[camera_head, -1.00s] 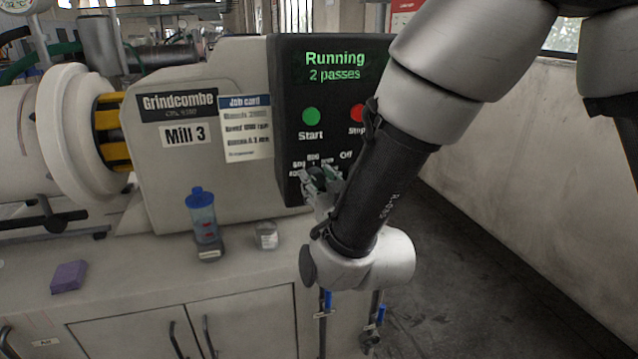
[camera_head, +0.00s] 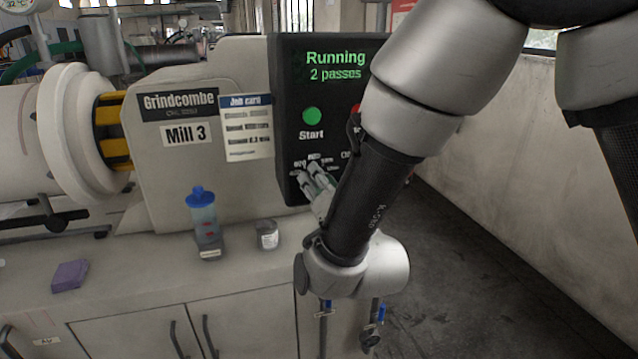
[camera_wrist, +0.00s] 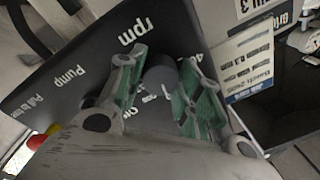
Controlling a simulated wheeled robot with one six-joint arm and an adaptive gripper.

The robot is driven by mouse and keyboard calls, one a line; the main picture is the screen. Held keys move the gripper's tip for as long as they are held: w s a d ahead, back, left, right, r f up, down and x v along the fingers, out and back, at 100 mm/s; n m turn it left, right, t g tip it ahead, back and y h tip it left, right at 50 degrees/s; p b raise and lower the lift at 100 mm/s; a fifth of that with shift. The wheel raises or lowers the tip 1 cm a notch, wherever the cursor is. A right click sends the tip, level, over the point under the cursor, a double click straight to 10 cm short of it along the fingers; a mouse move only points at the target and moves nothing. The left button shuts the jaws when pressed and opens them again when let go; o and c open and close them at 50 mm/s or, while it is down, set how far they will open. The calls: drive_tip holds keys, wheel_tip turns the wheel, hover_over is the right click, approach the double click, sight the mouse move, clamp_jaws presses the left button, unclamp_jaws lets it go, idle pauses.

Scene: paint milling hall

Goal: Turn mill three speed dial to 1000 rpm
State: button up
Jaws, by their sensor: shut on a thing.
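The mill's black control panel (camera_head: 290,130) carries a green Start button (camera_head: 312,115) and a display reading "Running, 2 passes". The "Mill 3" label is on the pale housing (camera_head: 240,190) to its left. In the wrist view a dark grey round dial (camera_wrist: 160,78) sits between the green-padded fingers of my gripper (camera_wrist: 158,88), which is shut on it. In the head view my gripper (camera_head: 314,180) is at the panel's lower part and hides the dial. Speed labels show partly above the fingers. The dial's pointer and exact setting cannot be read.
The red Stop button (camera_head: 357,112) is mostly behind my arm. A blue-capped bottle (camera_head: 203,222), a small grey jar (camera_head: 267,235) and a purple block (camera_head: 69,276) stand on the bench. Blue-handled valves (camera_head: 380,313) are below. Floor at right is clear.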

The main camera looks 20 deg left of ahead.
drive_tip(key=shift+m+t+h, duration=0.4)
drive_tip(key=shift+m, duration=3.5)
drive_tip(key=o, duration=1)
drive_tip(key=shift+o, duration=0.2)
drive_tip(key=shift+s, duration=0.1)
drive_tip(key=v, duration=1.2)
